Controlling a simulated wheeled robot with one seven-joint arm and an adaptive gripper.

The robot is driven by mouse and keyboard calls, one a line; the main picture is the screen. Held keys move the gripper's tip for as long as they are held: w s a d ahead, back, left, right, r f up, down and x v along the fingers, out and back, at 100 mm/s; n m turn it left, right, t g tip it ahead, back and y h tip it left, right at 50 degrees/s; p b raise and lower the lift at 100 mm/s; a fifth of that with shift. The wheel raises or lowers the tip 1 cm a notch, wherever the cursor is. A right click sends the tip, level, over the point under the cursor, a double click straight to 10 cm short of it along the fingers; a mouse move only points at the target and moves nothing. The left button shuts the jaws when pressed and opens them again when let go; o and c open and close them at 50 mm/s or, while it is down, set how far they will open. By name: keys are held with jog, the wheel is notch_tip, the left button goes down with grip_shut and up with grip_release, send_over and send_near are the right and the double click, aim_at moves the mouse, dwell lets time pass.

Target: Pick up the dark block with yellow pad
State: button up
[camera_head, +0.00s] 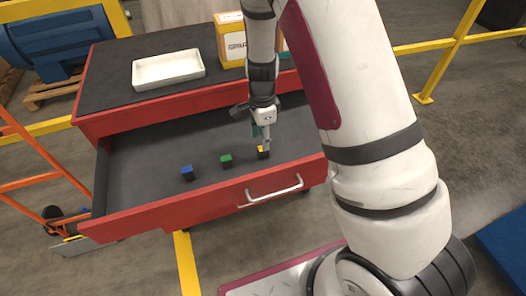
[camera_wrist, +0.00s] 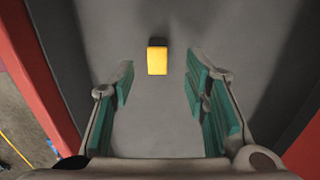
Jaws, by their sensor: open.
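The dark block with yellow pad (camera_head: 263,153) stands in the open red drawer, toward its front right. In the head view my gripper (camera_head: 266,142) is over it and partly covers it. In the wrist view the yellow pad (camera_wrist: 157,60) lies just beyond the fingertips, roughly midway between them. My gripper (camera_wrist: 160,80) is open, with green finger pads apart and nothing between them. Whether the fingers are level with the block I cannot tell.
In the same drawer (camera_head: 140,190), a dark block with green pad (camera_head: 226,160) and one with blue pad (camera_head: 187,173) stand to the left. The drawer's front wall is close to my gripper. A white tray (camera_head: 168,70) and a yellow box (camera_head: 231,42) stand on the cabinet top.

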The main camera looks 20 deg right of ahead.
aim_at(263, 152)
jog(key=shift+s+d+f+p, duration=0.1)
jog(key=shift+f+p, duration=0.2)
jog(key=shift+f, duration=1.1)
jog(key=shift+s+d+f+p, duration=0.1)
jog(key=shift+f+p, duration=0.2)
jog(key=shift+f, duration=1.1)
jog(key=shift+c, duration=0.6)
grip_shut()
